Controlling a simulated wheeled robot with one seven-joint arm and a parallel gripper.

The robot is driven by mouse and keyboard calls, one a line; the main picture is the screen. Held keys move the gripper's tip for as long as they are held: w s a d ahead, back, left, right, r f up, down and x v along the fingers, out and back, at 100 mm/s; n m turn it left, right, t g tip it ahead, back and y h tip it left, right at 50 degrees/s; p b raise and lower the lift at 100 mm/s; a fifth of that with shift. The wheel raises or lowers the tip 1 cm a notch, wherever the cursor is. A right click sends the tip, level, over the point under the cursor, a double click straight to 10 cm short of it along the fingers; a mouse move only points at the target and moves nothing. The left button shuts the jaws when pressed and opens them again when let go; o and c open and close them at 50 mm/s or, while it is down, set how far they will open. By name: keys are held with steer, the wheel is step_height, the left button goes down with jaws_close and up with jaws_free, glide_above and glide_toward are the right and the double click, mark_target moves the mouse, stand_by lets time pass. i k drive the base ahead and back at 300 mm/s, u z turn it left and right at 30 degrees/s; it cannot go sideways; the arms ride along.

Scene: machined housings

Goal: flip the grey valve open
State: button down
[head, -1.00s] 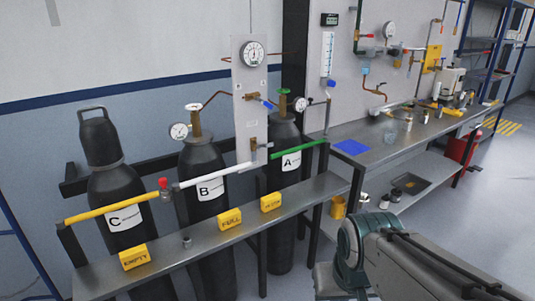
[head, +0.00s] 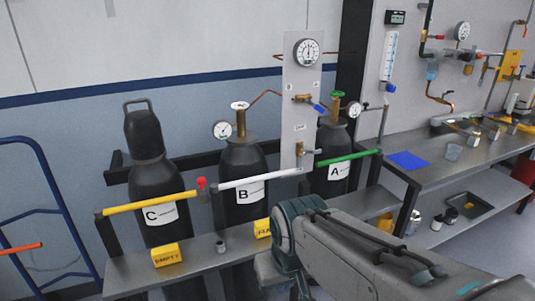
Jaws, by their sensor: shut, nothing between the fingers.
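A gauge panel (head: 301,100) stands upright behind the bench, between cylinders B and A. A small brass valve with what looks like a grey lever (head: 300,153) sits low on it, just above the white pipe. It is too small to tell how its lever is turned. A second brass valve with a blue lever (head: 319,107) sits higher on the same panel. My arm reaches in from the lower right, below and in front of the panel. My gripper is not in view.
Black cylinders C (head: 158,190), B (head: 243,170) and A (head: 333,150) stand behind a narrow metal shelf (head: 200,262). Yellow, white and green pipes run across them, with a red-handled valve (head: 202,185). A yellow EMPTY block (head: 165,255) sits on the shelf. A workbench (head: 440,160) is at right.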

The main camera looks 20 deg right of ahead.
mark_target(316, 152)
steer(key=z, duration=0.2)
steer(key=i, duration=1)
steer(key=z, duration=0.85)
